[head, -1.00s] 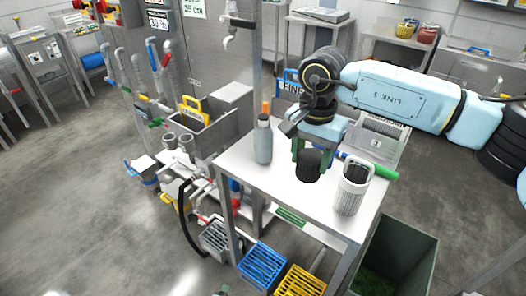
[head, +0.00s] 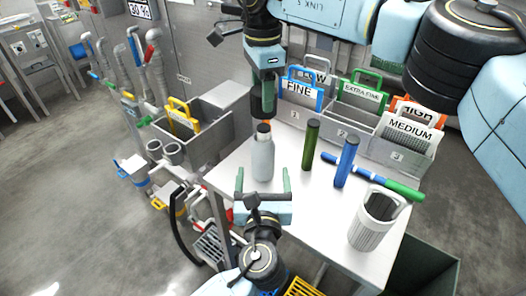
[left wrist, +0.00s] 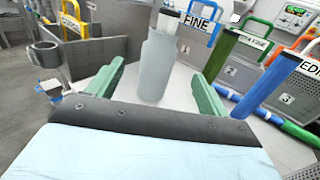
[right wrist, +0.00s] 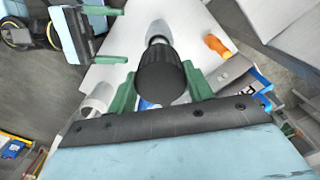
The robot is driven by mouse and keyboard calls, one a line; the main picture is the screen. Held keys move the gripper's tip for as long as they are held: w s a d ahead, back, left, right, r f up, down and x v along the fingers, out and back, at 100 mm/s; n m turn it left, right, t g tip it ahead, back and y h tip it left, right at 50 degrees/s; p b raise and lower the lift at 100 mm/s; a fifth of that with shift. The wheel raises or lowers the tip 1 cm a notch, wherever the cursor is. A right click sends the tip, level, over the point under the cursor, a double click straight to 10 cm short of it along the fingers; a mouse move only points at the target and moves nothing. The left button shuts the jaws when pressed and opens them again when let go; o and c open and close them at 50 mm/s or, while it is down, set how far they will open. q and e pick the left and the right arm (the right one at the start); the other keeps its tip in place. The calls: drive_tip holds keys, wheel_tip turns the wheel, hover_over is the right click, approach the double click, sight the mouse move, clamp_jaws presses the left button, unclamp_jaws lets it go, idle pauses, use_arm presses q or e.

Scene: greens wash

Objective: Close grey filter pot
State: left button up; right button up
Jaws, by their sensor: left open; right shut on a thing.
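The grey filter pot (head: 263,160) is a grey bottle with a narrower neck, upright on the table. My left gripper (head: 263,174) is open, its green fingers on either side of the pot; in the left wrist view the pot (left wrist: 157,68) stands between them with gaps at both sides. My right gripper (head: 265,108) is shut on a black cap (right wrist: 162,80), held above the pot's neck. In the right wrist view the pot (right wrist: 158,32) shows beyond the cap, and the two look apart. The exact gap is hard to tell.
A green cylinder (head: 311,145), a blue cylinder (head: 346,162) and a white slotted canister (head: 372,222) stand right of the pot. Labelled bins (head: 375,148) line the back. An orange item (right wrist: 216,45) lies near the pot.

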sight(263, 143)
use_arm(q)
drive_tip(key=shift+s, duration=0.1)
use_arm(e)
drive_tip(key=shift+s+f, duration=0.1)
use_arm(q)
drive_tip(key=w, duration=1.2)
drive_tip(key=shift+f, duration=0.1)
drive_tip(key=c, duration=1.5)
use_arm(e)
drive_tip(key=shift+f, duration=2.45)
drive_tip(key=shift+f, duration=0.9)
